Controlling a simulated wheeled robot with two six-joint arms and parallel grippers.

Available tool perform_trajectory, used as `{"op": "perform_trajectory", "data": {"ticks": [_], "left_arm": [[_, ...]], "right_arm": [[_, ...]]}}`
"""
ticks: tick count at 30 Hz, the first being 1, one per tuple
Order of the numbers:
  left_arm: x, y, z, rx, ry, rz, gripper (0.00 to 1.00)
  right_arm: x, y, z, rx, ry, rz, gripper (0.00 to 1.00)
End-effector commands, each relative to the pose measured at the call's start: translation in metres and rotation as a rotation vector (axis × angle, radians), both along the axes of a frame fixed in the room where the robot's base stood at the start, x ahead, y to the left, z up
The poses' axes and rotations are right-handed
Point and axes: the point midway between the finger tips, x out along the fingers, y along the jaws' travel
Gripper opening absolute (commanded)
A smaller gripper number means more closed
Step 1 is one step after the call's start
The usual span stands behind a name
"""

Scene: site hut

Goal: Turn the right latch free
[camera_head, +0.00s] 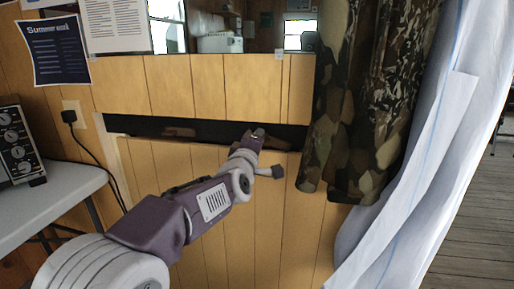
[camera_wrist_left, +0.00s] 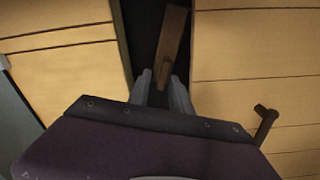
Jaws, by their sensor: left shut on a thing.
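My left gripper (camera_head: 257,132) reaches to a long dark gap (camera_head: 140,126) in the wood-panelled wall. In the left wrist view its two fingers (camera_wrist_left: 161,88) are shut on the end of a brown wooden bar (camera_wrist_left: 172,40), seemingly the right latch. The bar lies over the dark gap, slightly tilted to it. In the head view the gripper hides most of the held part. A brown piece (camera_head: 178,131) shows in the gap further left; I cannot tell whether it is another latch. My right gripper is not in view.
A camouflage garment (camera_head: 355,110) hangs just right of the gripper, with white sheeting (camera_head: 420,190) beyond it. A brown peg (camera_wrist_left: 266,122) stands out from the panel in the wrist view. A table (camera_head: 60,195) with a dialled appliance (camera_head: 16,142) is at left.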

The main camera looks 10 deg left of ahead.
Motion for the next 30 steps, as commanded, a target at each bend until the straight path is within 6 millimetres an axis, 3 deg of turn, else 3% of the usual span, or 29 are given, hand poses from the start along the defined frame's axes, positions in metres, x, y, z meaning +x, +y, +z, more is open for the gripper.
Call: {"op": "perform_trajectory", "data": {"ticks": [3, 12, 30], "left_arm": [[0.000, 0.000, -0.006, -0.089, 0.004, 0.000, 0.00], [0.000, 0.001, -0.007, -0.252, 0.012, 0.000, 0.00], [0.000, 0.001, -0.007, -0.326, 0.014, 0.001, 0.00]], "right_arm": [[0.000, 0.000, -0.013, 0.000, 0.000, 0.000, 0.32], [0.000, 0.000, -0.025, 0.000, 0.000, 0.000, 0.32], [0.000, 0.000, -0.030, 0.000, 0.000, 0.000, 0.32]]}}
